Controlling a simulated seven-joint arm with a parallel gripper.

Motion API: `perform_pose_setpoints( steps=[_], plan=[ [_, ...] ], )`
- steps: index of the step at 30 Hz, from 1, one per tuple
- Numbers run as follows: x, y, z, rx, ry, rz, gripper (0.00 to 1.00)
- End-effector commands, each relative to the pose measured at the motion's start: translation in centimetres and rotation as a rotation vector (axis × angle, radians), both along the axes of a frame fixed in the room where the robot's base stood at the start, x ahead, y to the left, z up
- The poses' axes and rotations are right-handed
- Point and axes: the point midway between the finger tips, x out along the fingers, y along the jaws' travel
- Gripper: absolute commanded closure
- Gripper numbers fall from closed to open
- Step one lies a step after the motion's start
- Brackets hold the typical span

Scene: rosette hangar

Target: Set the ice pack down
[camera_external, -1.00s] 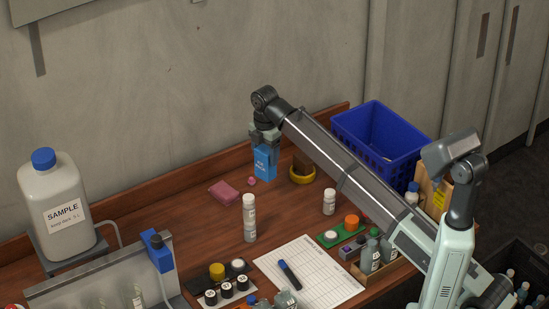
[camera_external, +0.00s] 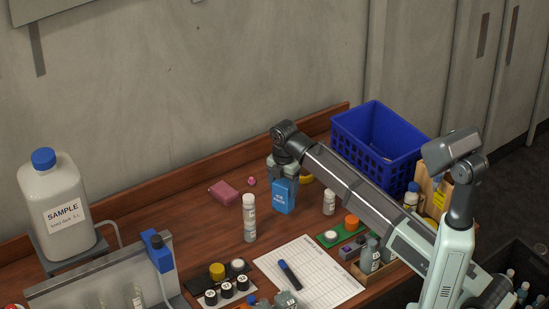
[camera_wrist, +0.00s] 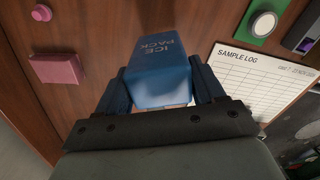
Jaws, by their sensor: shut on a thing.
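The ice pack (camera_external: 284,197) is a blue block with white lettering. My gripper (camera_external: 284,178) is shut on its top end and holds it upright over the wooden bench (camera_external: 190,235). In the wrist view the ice pack (camera_wrist: 160,62) sits between the two dark fingers of my gripper (camera_wrist: 162,92), its "ICE PACK" lettering showing. I cannot tell whether its lower end touches the bench.
A pink block (camera_external: 224,192) and a small pink piece (camera_external: 251,181) lie to the left. A white-capped vial (camera_external: 249,218) stands front left, a smaller one (camera_external: 329,201) to the right. A sample log sheet (camera_external: 325,270) lies in front. A blue basket (camera_external: 350,140) stands behind.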

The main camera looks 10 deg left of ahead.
Motion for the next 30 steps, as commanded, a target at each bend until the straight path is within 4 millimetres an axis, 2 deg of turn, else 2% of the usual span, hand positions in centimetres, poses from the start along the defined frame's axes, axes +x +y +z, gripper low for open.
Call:
perform_pose_setpoints(
  steps=[5,13,25,26,30],
  plan=[
    [0.0,0.0,-1.1,0.001,0.000,0.000,0.72],
    [0.0,0.0,-4.1,0.001,0.000,0.000,0.72],
    [0.0,0.0,-4.5,0.001,0.000,0.000,0.72],
    [0.0,0.0,-4.5,0.001,0.000,-0.001,0.30],
    [0.0,0.0,-4.4,0.001,0.000,0.000,0.16]
  ],
)
